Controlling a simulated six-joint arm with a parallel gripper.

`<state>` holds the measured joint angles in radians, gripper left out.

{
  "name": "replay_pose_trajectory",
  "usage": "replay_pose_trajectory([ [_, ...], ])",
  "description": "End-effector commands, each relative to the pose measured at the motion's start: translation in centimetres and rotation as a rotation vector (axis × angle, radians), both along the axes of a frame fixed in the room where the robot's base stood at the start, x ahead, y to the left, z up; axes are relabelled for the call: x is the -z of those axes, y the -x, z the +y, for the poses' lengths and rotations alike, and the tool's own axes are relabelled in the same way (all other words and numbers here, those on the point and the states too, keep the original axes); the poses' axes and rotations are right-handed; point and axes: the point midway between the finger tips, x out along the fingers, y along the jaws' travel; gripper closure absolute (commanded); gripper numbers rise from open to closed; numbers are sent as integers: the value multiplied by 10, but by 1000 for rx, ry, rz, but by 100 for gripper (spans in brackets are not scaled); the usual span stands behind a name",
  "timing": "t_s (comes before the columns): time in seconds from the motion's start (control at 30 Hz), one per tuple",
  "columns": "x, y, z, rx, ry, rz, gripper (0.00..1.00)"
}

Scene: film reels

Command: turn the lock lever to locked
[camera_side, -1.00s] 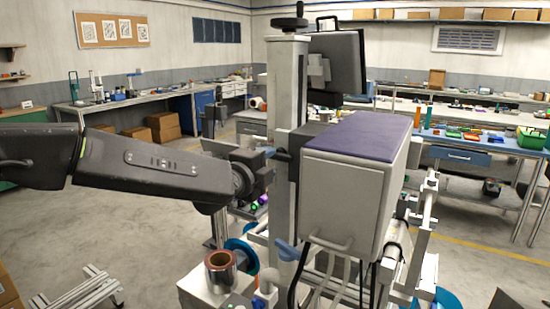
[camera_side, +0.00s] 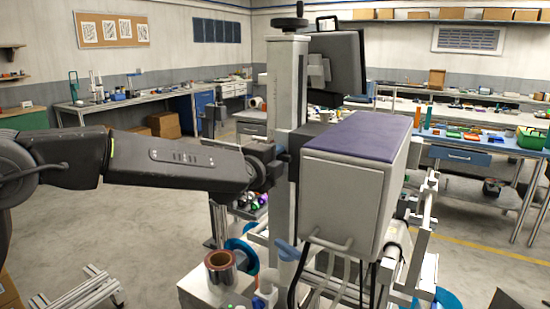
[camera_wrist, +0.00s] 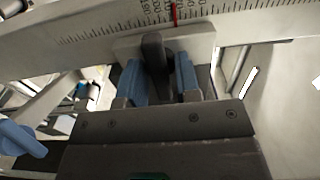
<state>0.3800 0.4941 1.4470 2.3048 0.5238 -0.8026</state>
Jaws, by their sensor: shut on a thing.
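In the wrist view my gripper (camera_wrist: 160,80) has its two blue fingers closed on either side of a short dark lever (camera_wrist: 153,48). The lever stands out from a pale block just below a ruled scale (camera_wrist: 110,25) with a red pointer line. I take this dark lever to be the lock lever; no locked or unlocked mark is readable. In the side view my arm reaches from the left to the upright metal column (camera_side: 289,95), and the fingers and lever are too small or hidden there.
A grey cabinet with a purple top (camera_side: 358,135) stands right of the column. A blue handle (camera_side: 287,250) sits low at the column and a blue one shows at left in the wrist view.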

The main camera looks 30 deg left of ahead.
Motion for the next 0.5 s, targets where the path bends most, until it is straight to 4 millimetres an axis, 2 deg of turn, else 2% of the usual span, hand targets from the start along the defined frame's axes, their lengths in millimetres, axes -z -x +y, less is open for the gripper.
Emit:
replay_pose_trajectory([
  [0.27, 0, 0, 0, 0, -15, 1, 93],
  [0.5, 0, 0, 0, 0, -112, 0, 93],
])
